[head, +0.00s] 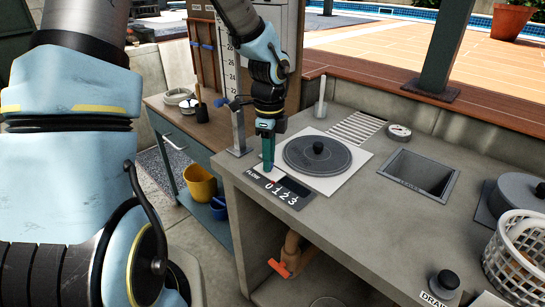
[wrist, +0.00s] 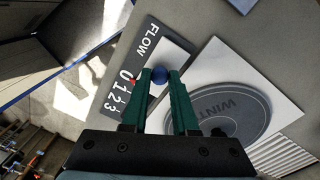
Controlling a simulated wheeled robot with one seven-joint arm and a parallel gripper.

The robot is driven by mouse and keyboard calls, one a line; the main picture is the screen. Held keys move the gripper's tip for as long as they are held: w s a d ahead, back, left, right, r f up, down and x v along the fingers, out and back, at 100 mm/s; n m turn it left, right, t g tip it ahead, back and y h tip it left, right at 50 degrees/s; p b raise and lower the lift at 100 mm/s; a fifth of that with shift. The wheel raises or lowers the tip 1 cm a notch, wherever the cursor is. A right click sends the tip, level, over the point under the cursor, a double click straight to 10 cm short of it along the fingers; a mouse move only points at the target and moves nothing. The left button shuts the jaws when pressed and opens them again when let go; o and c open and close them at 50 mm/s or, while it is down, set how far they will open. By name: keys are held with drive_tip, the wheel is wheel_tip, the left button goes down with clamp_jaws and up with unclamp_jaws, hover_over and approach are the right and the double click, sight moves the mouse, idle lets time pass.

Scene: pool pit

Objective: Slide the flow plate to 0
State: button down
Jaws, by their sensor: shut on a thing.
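My gripper (head: 267,168) is shut on the round blue knob (wrist: 159,75) of the flow plate. The knob shows between the green fingertips in the wrist view; in the head view the fingers hide it. The pale flow plate (wrist: 173,52) lies flat beside the black FLOW scale (head: 281,195), which reads 0, 1, 2, 3. A small red mark (wrist: 132,81) is beside the 0, perhaps slightly toward the 1. A dark opening (head: 292,184) shows next to the 2 and 3.
A round grey lid (head: 317,153) with a black knob lies on a white square plate beside the scale. A square opening (head: 418,174), a gauge (head: 399,131) and a white basket (head: 520,255) are farther right.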

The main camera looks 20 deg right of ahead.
drive_tip(key=c, duration=0.9)
unclamp_jaws()
drive_tip(key=shift+w+a, duration=0.2)
drive_tip(key=shift+w, duration=0.05)
drive_tip(key=shift+o, duration=1.1)
drive_tip(key=shift+s, duration=0.1)
drive_tip(key=shift+d+r, duration=0.1)
wheel_tip(320, 180, up, 11)
drive_tip(key=shift+w+f+b, duration=0.2)
drive_tip(key=shift+w+b, duration=0.05)
drive_tip(key=shift+b, duration=0.15)
drive_tip(key=shift+d, duration=0.1)
